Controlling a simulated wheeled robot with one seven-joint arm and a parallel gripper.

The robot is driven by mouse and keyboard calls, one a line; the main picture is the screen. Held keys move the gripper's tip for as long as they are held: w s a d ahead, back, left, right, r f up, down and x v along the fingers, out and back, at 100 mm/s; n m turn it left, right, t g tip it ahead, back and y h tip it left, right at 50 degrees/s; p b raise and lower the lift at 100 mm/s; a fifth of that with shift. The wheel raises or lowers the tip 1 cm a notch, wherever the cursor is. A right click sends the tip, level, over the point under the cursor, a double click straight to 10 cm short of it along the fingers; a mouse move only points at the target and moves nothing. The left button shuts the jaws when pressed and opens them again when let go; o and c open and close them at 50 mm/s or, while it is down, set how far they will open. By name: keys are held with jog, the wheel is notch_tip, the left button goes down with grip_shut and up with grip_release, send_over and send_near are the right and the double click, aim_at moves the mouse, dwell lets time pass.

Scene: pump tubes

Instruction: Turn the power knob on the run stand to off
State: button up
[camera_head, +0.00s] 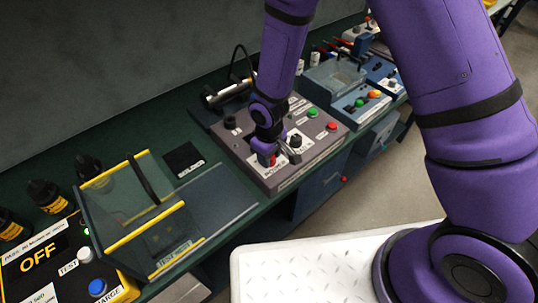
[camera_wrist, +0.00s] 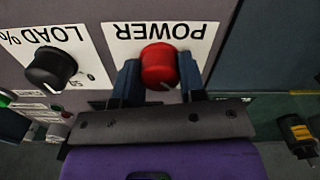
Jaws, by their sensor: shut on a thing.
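The run stand (camera_head: 240,160) is a grey-purple box on the green bench, with knobs and buttons on its top. Its red power knob (camera_wrist: 158,66) shows in the wrist view under the upside-down label POWER (camera_wrist: 160,30). A pale pointer mark shows at the knob's near edge, towards its right. My gripper (camera_wrist: 160,82) is shut on the power knob, one blue finger on each side. In the head view my gripper (camera_head: 269,158) comes down on the stand's near left corner, and the knob is mostly hidden there.
A black LOAD % knob (camera_wrist: 51,70) sits left of the gripper in the wrist view. Green (camera_head: 312,112) and red (camera_head: 331,126) buttons are on the stand. A clear hinged guard (camera_head: 135,195) and an OFF display (camera_head: 38,258) stand at the left. Another blue station (camera_head: 345,85) is behind right.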

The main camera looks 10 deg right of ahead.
dwell(0.3)
jog(key=o, duration=0.9)
jog(key=shift+r, duration=0.1)
notch_tip(320, 180, up, 11)
jog(key=shift+f, duration=0.2)
dwell(0.4)
